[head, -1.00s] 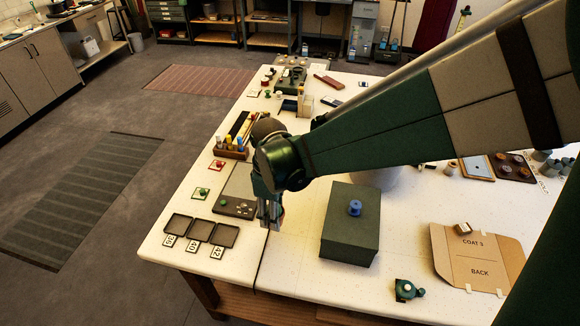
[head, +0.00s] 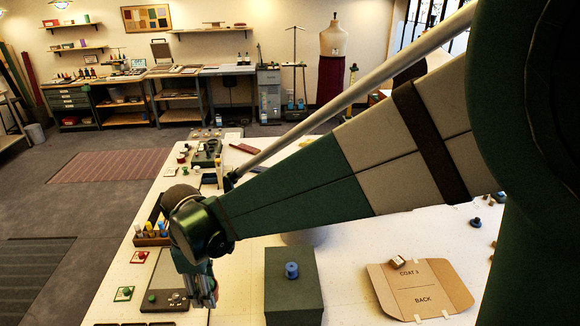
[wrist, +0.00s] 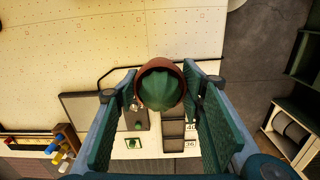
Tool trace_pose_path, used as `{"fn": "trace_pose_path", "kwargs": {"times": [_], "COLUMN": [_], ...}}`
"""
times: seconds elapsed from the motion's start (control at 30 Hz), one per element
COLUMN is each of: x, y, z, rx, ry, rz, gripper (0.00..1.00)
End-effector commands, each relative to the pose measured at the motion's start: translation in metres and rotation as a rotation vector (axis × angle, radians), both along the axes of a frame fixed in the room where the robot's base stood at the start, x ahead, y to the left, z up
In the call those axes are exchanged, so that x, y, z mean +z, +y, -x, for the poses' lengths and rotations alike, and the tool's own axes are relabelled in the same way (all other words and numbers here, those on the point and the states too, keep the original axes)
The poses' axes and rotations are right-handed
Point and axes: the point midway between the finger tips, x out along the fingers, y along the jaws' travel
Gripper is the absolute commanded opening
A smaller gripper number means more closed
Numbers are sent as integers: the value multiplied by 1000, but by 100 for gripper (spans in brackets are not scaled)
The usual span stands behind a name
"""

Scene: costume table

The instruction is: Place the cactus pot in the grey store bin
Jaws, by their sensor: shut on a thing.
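The cactus pot (wrist: 160,66), a brown-red pot with a ribbed green cactus, sits between the two fingers of my gripper (wrist: 161,92) in the wrist view. The fingers are shut on it and hold it above the table. In the head view my gripper (head: 206,296) hangs just right of a dark-framed grey panel; the pot cannot be made out there. A grey rounded container (head: 306,237) stands behind my arm, mostly hidden by it. I cannot tell whether it is the grey store bin.
A dark green box (head: 292,301) with a blue spool on top stands right of my gripper. Folded cardboard (head: 420,290) lies farther right. A grey panel (head: 166,275) and a rack of coloured bottles (head: 151,236) lie to the left. Bare table lies between box and cardboard.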

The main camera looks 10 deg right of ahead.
Motion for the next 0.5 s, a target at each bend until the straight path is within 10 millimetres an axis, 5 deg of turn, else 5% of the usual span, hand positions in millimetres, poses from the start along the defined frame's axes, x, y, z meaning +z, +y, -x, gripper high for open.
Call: {"fn": "trace_pose_path", "kwargs": {"times": [0.5], "x": [109], "y": [0], "z": [0], "rx": [0], "ry": [0], "rz": [0], "gripper": [25]}}
